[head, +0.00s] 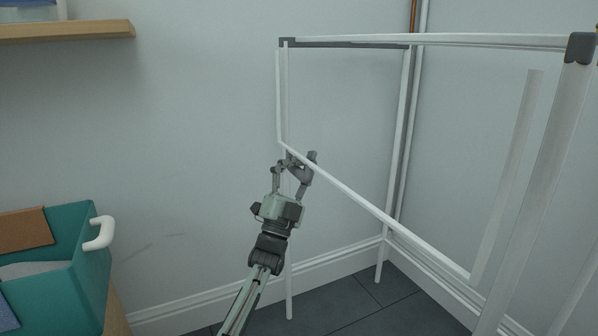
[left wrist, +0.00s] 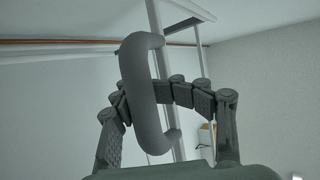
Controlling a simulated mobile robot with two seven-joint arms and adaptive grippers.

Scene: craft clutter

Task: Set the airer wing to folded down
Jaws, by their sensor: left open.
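The airer (head: 398,130) is a white tube frame with dark grey corner pieces, standing by the wall. Its wing (head: 365,204) appears to hang down from the top frame on this side, with a slanting lower bar and a side bar (head: 279,95) at its left. I cannot tell its exact angle. My left gripper (head: 296,161) is open at the left end of the lower bar, overlapping it in the picture; contact is unclear. In the left wrist view, a white tube (left wrist: 155,22) runs up behind the open fingers (left wrist: 165,96). My right gripper is not in view.
A teal bin (head: 88,268) with a white handle (head: 100,233) stands at the lower left on a wooden surface. A wooden shelf (head: 70,30) is on the wall above. Bare wall lies between them and the airer, with dark floor tiles (head: 360,301) below.

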